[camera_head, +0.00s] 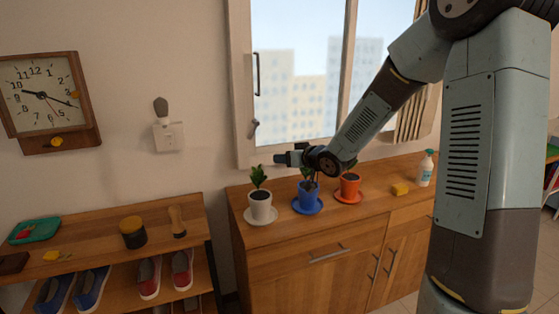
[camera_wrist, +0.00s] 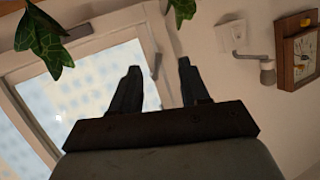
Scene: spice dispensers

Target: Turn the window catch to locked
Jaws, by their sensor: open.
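The window catch (camera_head: 254,127) is a small grey lever low on the left side of the white window frame (camera_head: 243,90). It stands nearly upright, tilted slightly. In the wrist view, which is turned roughly upside down, the catch (camera_wrist: 157,66) shows on the frame beyond the fingers. My gripper (camera_head: 280,160) is open and empty, below and right of the catch and apart from it, above the potted plants.
A dark window handle (camera_head: 257,74) is above the catch. A white plant pot (camera_head: 261,206), blue pot (camera_head: 307,197) and orange pot (camera_head: 350,186) stand on the cabinet below my gripper. A wall plate with a grey knob (camera_head: 161,108) and a clock (camera_head: 47,98) are left.

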